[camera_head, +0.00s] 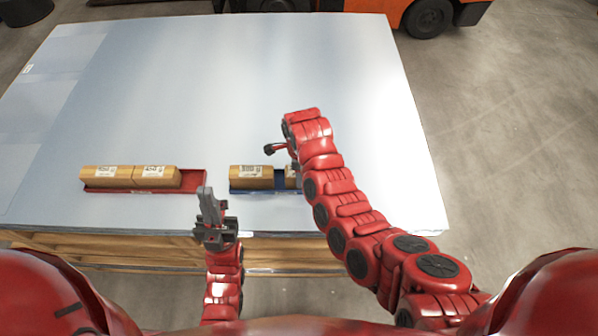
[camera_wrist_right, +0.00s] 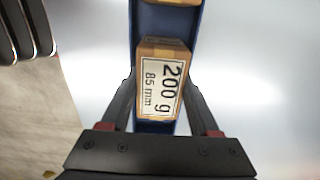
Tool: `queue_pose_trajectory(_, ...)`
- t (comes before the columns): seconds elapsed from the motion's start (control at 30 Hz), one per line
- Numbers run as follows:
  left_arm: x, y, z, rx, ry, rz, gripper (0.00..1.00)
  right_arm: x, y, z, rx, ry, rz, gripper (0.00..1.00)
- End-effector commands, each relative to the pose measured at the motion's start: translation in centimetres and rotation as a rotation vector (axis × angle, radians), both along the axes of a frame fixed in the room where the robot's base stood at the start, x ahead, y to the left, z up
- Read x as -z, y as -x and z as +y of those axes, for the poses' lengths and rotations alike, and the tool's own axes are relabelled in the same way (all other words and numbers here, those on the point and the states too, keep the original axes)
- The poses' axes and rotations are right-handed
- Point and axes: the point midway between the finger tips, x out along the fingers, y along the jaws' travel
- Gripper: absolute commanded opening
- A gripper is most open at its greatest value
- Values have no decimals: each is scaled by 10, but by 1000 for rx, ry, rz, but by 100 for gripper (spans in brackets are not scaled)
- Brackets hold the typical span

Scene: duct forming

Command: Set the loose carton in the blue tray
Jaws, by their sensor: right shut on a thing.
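The blue tray (camera_head: 250,190) lies on the sheet-topped table with one tan carton (camera_head: 250,177) in its left part. My right gripper (camera_wrist_right: 161,82) is shut on the loose carton (camera_wrist_right: 163,88), whose label reads 200 g, 85 mm. The held carton lines up with the blue tray in the right wrist view (camera_wrist_right: 143,22); I cannot tell whether it touches the tray floor. In the head view the held carton (camera_head: 291,178) shows only partly behind my right arm. My left gripper (camera_head: 207,200) points up near the table's front edge, apart from the trays; its finger gap is unclear.
A red tray (camera_head: 192,181) with two tan cartons (camera_head: 132,177) lies left of the blue tray. The table's sheet surface (camera_head: 230,90) behind the trays is clear. An orange vehicle (camera_head: 465,12) stands beyond the far edge.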

Motion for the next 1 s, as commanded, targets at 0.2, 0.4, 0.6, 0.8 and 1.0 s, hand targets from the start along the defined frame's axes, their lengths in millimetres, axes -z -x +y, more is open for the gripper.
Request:
queue_pose_trajectory(0.2, -1, 0, 0, 0, 0, 0, 0, -1, 0, 0, 0, -1, -1, 0)
queue_pose_trajectory(0.4, 0, 0, 0, 0, 0, 0, 0, -1, 0, 0, 0, -1, -1, 0)
queue_pose_trajectory(0.6, 0, 0, 0, 0, 0, 0, 0, -1, 0, 0, 0, -1, -1, 96)
queue_pose_trajectory(0.8, 0, 0, 0, 0, 0, 0, 0, -1, 0, 0, 0, -1, -1, 97)
queue_pose_trajectory(1.0, 2, 0, 0, 0, 0, 0, 0, -4, -1, 1, 0, -1, -1, 97)
